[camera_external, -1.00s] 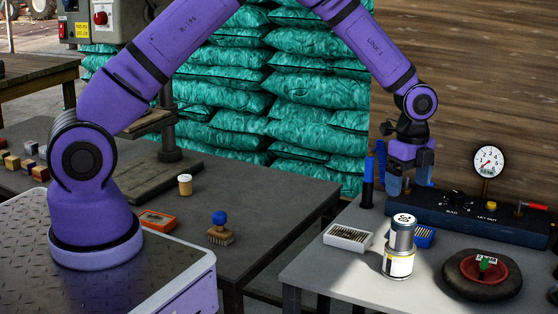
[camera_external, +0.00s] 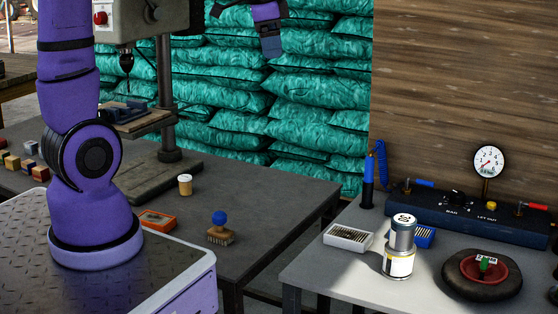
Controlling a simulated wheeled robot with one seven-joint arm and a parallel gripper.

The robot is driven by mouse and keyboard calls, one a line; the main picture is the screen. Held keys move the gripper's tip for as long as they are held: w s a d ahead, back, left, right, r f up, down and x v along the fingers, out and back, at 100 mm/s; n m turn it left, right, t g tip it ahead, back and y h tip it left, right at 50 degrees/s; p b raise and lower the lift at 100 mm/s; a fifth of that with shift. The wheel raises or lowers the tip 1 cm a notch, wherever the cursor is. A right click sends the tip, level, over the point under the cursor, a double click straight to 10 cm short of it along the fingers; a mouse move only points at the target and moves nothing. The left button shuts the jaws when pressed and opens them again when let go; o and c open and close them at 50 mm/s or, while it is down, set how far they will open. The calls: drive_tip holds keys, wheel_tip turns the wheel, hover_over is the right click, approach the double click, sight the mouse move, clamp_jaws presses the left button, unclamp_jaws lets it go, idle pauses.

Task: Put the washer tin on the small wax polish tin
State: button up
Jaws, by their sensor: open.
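On the grey table at the right, two tins stand stacked. The upper one, seemingly the washer tin (camera_external: 402,235), is a narrower silver cylinder with dark markings on its pale lid. It rests upright on a wider tin with a white and yellowish label, seemingly the small wax polish tin (camera_external: 398,264). The labels are too small to read. My gripper (camera_external: 271,50) is at the top of the view, in front of the green sacks, high up and well to the left of the stack. It is open, and nothing shows in it.
Close around the stack are a white tray of small parts (camera_external: 348,238), a blue box (camera_external: 425,238) and a dark round tyre with a red centre (camera_external: 482,275). A dark gauge panel (camera_external: 465,213) stands behind. The left table holds a brush (camera_external: 220,232) and a small jar (camera_external: 185,185).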

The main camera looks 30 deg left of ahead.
drive_tip(key=s+a+r+n+t, duration=0.1)
drive_tip(key=s+a+n, duration=0.4)
drive_tip(key=s, duration=0.5)
drive_tip(key=s+a+r+n+t, duration=0.1)
drive_tip(key=s+a+n, duration=0.4)
drive_tip(key=s+a, duration=0.5)
drive_tip(key=shift+s+a+r+n, duration=0.2)
drive_tip(key=shift+a+r+n, duration=0.05)
drive_tip(key=shift+r+n, duration=0.2)
